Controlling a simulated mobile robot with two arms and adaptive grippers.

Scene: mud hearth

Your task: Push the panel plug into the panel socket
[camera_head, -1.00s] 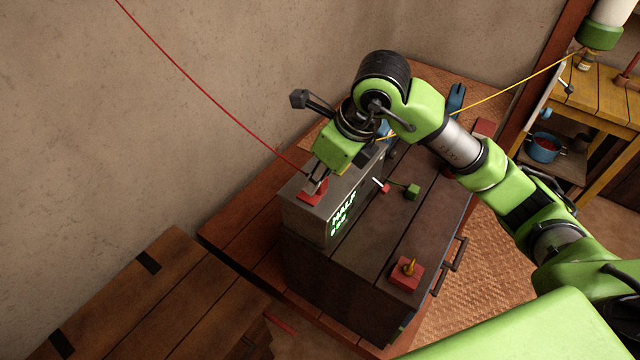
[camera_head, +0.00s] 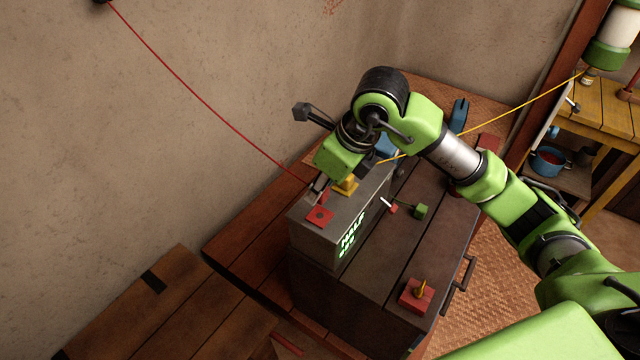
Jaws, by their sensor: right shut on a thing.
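The panel socket is a red square plate (camera_head: 320,216) with a dark hole, on top of the grey box (camera_head: 312,234) with a lit green display. My right gripper (camera_head: 319,188) is shut at the box's far left edge, just behind the socket. A small red piece, the panel plug (camera_head: 322,197), shows at its fingertips, largely hidden by the fingers. A red cable (camera_head: 205,100) runs from there up the wall. The plug appears beside the socket hole, not in it; its exact height is unclear. My left gripper is not in view.
A yellow piece (camera_head: 347,186) sits behind the red socket on the box, near a yellow cable (camera_head: 500,113). A lever with a green block (camera_head: 420,211) and a red block with a yellow top (camera_head: 417,294) are on the dark chest. A wooden table (camera_head: 175,310) stands front left.

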